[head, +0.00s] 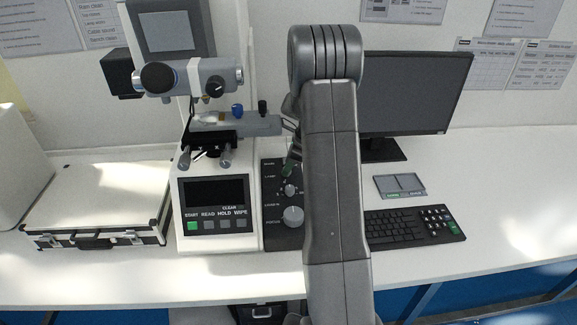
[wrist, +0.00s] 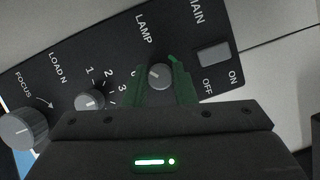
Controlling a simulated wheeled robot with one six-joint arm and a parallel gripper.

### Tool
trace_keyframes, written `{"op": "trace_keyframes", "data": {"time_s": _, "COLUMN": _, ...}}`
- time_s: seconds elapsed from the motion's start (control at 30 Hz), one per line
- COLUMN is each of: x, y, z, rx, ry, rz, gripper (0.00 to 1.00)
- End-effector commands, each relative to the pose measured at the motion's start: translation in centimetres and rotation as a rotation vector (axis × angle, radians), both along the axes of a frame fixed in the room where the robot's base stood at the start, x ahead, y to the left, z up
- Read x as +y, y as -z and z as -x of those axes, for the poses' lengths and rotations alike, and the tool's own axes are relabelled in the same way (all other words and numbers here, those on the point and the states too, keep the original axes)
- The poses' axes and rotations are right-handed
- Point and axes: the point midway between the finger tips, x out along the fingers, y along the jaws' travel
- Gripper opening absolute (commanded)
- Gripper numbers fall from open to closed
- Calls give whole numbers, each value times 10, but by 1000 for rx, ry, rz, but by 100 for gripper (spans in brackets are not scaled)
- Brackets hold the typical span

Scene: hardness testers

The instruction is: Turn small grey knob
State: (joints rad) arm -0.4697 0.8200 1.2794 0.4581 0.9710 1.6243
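The small grey lamp knob (wrist: 159,76) sits on the black control panel (wrist: 125,55), beside the label LAMP. My gripper (wrist: 163,84) has its two green fingers apart, one on each side of this knob. I cannot tell whether they touch it. In the head view my gripper (head: 288,168) is over the upper part of the panel and hides the lamp knob. A second grey knob, the load knob (wrist: 90,100), stands to the left beside a number scale. It also shows in the head view (head: 290,190). The larger focus knob (wrist: 22,130) is at the far left.
A grey rocker switch (wrist: 212,55) marked ON and OFF lies right of my fingers. The hardness tester (head: 215,215) with its microscope arm stands left of the panel. A keyboard (head: 415,226), a monitor (head: 415,95) and a case (head: 98,205) stand on the white bench.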

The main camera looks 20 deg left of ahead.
Motion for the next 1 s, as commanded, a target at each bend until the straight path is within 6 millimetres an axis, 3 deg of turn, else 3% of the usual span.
{"op": "trace_keyframes", "data": {"time_s": 0.37, "x": 0, "y": -1, "z": 0, "rx": 2, "ry": -41, "rz": 0, "gripper": 1}}
{"op": "trace_keyframes", "data": {"time_s": 1.0, "x": 1, "y": -1, "z": -2, "rx": 0, "ry": -437, "rz": -1, "gripper": 1}}
